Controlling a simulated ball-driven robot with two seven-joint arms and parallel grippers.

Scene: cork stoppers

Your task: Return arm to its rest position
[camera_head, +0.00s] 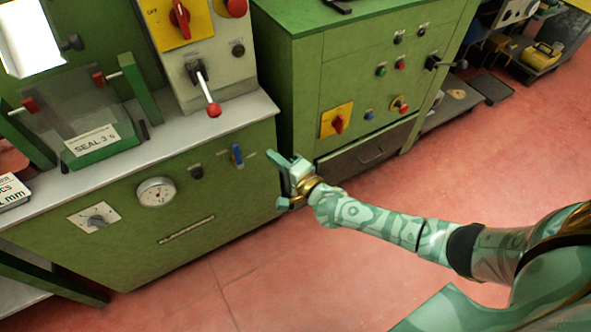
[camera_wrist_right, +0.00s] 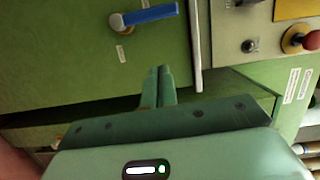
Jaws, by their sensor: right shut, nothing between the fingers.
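My right arm (camera_head: 380,219) has a pale green and white pattern and reaches in from the right in the head view. Its gripper (camera_head: 274,157) is in front of the green machine, close to the blue lever (camera_head: 237,155). In the right wrist view the two slim green fingers (camera_wrist_right: 158,72) lie side by side, shut and empty. The blue lever (camera_wrist_right: 145,17) shows beyond the fingertips, up and to the left, apart from them. My left gripper is not in view.
The green machine (camera_head: 190,232) with a grey top, gauge (camera_head: 157,193) and red-knobbed lever (camera_head: 207,92) fills the left. A second green cabinet (camera_head: 365,75) with buttons stands behind. Open red floor (camera_head: 490,150) lies to the right, with a yellow item (camera_head: 541,55) beyond.

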